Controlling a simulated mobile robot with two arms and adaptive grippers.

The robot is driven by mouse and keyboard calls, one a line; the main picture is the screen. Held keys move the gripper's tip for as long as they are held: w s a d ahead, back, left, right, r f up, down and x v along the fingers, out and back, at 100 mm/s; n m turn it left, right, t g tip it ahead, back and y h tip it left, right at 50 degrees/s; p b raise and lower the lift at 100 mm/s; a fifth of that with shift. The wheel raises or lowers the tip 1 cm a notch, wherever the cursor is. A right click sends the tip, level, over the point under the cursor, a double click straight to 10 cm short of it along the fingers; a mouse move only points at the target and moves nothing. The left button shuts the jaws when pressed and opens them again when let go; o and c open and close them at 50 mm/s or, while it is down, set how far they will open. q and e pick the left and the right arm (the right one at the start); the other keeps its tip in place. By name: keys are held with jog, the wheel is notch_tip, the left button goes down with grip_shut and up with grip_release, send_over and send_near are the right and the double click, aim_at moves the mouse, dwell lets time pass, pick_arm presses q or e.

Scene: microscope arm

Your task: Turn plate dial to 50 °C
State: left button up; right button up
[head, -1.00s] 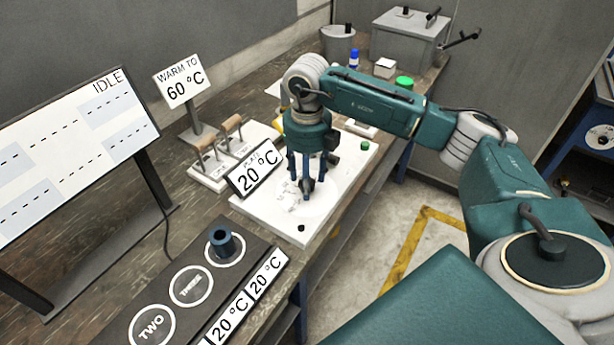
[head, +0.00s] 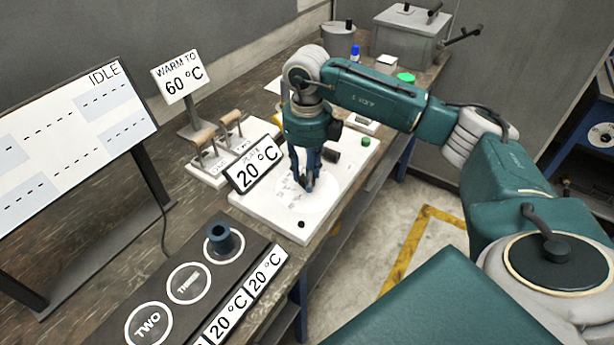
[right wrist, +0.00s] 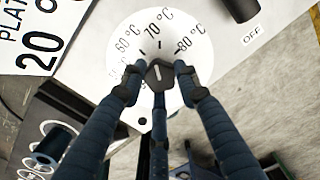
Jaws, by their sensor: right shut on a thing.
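The plate dial's dark knob (right wrist: 159,76) sits in the middle of a round white scale (right wrist: 150,28) in the right wrist view. The marks 60, 70 and 80 °C and the word OFF show beyond it; other marks are hidden by my fingers. A pale line shows on the knob, but which mark it points to is hard to tell. My right gripper (head: 304,186) points down over the white plate (head: 252,208), its fingers shut around the knob. The PLATE sign (head: 255,167) reads 20 °C. My left gripper is not in view.
A card (head: 178,80) reads WARM TO 60 °C. A dark strip (head: 170,310) with numbered circles and a blue cup-like piece (head: 220,238) lies in front. A screen (head: 70,140) reading IDLE stands left. Wooden-handled levers (head: 203,140) stand close beside the plate sign.

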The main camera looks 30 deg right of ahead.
jog(key=n+b, duration=0.2)
jog(key=n, duration=0.1)
jog(key=shift+f+n, duration=0.15)
jog(key=shift+n, duration=0.25)
jog(key=n+b, duration=0.2)
jog(key=n, duration=0.1)
jog(key=shift+n, duration=0.3)
jog(key=n+b, duration=0.1)
jog(key=n, duration=0.3)
jog(key=shift+b, duration=0.3)
jog(key=shift+d+n+b, duration=0.1)
jog(key=shift+n+b, duration=0.35)
jog(key=shift+n, duration=1.45)
jog(key=shift+r, duration=0.2)
jog(key=o, duration=1.2)
jog(key=shift+c, duration=0.2)
